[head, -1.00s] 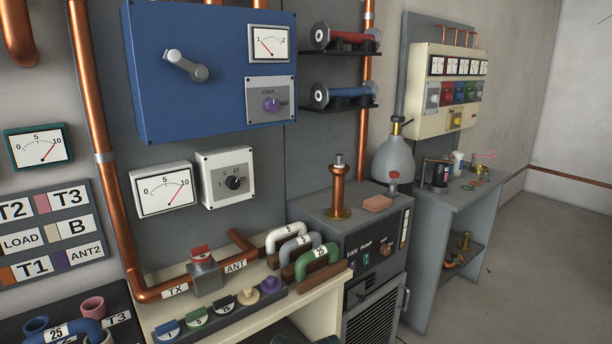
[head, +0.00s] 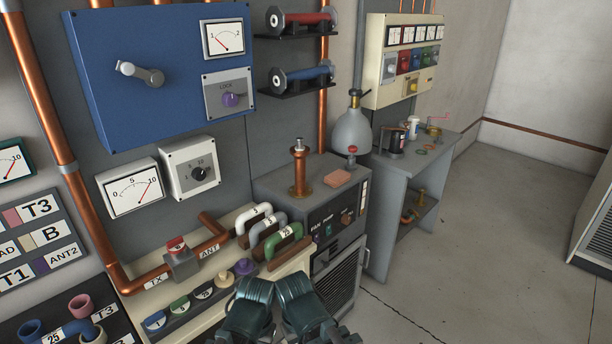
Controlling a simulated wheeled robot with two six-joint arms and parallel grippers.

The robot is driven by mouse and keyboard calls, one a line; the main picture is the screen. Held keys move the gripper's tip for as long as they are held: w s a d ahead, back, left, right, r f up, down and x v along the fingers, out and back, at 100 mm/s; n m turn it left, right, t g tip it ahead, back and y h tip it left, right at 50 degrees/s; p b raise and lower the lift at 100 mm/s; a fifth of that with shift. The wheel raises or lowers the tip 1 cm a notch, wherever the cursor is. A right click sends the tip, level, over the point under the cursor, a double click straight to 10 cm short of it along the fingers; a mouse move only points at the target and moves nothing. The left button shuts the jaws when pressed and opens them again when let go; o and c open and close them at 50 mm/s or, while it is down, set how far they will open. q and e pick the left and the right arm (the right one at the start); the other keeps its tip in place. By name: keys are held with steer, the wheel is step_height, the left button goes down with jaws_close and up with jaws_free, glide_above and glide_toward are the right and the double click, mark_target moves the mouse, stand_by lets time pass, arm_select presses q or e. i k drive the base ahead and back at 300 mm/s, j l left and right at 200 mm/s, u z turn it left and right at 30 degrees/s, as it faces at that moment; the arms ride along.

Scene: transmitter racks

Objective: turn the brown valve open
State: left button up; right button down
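No valve in the head view is plainly brown, and I cannot tell which is meant. A grey flask-shaped bottle (head: 351,130) has a brass neck and stands behind the grey cabinet. A red valve knob (head: 352,151) shows in front of it. A brass fitting with a red lever (head: 436,128) stands on the grey side table. Brass and copper-coloured fittings (head: 420,200) lie on the shelf below, too small to make out. Two dark teal parts of my arms show at the bottom centre, and no gripper fingers can be made out. Both arms are apart from these fittings.
The grey cabinet (head: 285,184) carries a copper post (head: 300,170) and a pink block (head: 337,178). The cream bench (head: 232,292) with coloured plugs and U-links is nearby at left. The side table (head: 440,150) stands farther right. Open floor (head: 490,230) lies beyond, with a grey unit (head: 597,225) at the right edge.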

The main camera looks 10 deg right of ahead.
mark_target(346, 219)
steer(key=i+l, duration=0.4)
steer(key=i, duration=0.25)
steer(key=z, duration=1.6)
